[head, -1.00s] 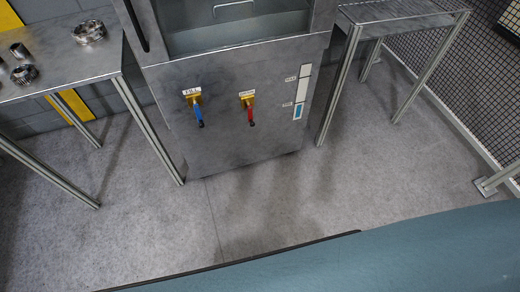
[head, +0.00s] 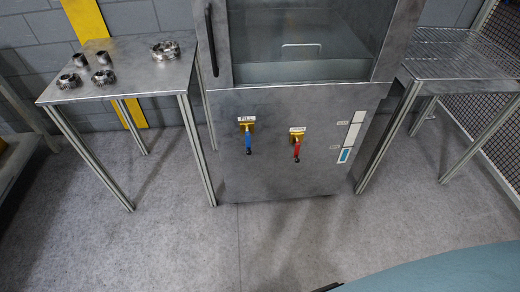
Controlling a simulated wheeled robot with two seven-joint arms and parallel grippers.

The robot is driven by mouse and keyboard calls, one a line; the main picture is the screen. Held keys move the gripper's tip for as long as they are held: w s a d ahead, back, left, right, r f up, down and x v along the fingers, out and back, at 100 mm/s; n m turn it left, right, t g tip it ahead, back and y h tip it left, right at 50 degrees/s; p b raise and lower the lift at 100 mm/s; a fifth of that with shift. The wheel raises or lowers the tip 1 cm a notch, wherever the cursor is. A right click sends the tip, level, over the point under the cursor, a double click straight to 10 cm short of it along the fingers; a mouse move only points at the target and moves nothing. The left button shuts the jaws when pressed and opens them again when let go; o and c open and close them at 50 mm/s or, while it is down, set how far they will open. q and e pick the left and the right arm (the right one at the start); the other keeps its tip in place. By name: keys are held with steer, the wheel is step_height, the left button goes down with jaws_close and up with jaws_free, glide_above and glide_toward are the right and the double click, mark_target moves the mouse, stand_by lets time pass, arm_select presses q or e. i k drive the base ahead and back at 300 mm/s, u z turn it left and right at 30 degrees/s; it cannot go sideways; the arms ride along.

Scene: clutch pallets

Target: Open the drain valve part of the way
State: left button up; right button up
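The drain valve (head: 297,146) is on the right of the machine's lower front panel (head: 270,178). It has a brass body, a small label above it and a red handle pointing down. The fill valve (head: 248,138), with a blue handle also pointing down, is to its left under a label reading FILL. A level gauge (head: 349,140) to the right of the valves shows blue in its lower window. Neither of my grippers is in view, and nothing touches the valves.
A metal table (head: 130,75) with several metal rings stands left of the machine. A wire-topped table (head: 462,62) stands on the right beside mesh fencing (head: 500,140). The grey floor (head: 200,245) before the machine is clear. A closed glass door is above the panel.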

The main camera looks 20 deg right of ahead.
mark_target(298, 144)
steer(key=i, duration=1.2)
steer(key=z, duration=0.65)
